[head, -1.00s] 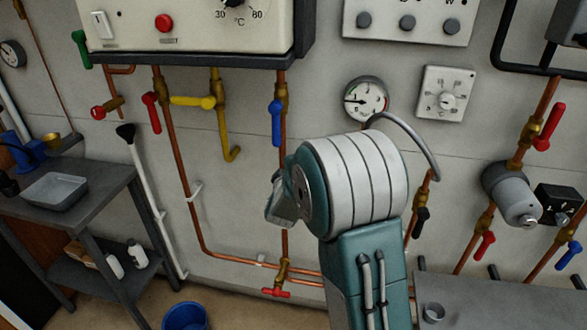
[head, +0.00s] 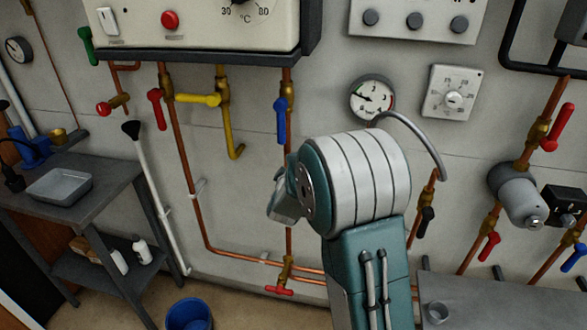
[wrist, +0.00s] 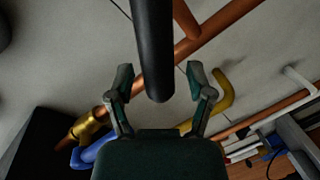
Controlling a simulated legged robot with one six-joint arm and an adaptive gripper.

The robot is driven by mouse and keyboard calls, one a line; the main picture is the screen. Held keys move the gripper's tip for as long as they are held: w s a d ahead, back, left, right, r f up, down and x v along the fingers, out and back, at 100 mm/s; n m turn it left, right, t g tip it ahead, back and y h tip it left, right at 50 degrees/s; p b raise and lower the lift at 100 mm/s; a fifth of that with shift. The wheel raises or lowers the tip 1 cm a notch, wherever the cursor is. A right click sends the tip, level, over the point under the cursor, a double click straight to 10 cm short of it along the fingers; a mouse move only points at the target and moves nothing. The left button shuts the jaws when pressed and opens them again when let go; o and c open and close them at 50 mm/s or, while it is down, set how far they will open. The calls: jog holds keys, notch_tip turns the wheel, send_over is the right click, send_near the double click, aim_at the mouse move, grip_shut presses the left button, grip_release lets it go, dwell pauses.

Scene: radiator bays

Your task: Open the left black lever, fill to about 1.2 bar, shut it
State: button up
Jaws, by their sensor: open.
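My gripper (wrist: 160,82) is open in the wrist view, with one finger on each side of a black lever (wrist: 154,45). The lever's rounded end lies between the fingers; I cannot tell whether they touch it. In the head view my arm hides this lever and most of the gripper. Another black lever (head: 426,221) hangs on a copper pipe just right of my arm. The round pressure gauge (head: 372,98) is on the wall above my arm; its dark needle points left, but the exact reading is too small to tell.
A blue lever (head: 281,121), a yellow lever (head: 198,99) and a red lever (head: 156,109) hang below the boiler (head: 200,25). A grey cylinder (head: 519,200) is at right. A dark bench (head: 100,190) stands left, with a blue bucket (head: 188,316) on the floor.

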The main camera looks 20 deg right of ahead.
jog(key=v, duration=1.2)
jog(key=shift+w+f, duration=0.1)
dwell(3.1)
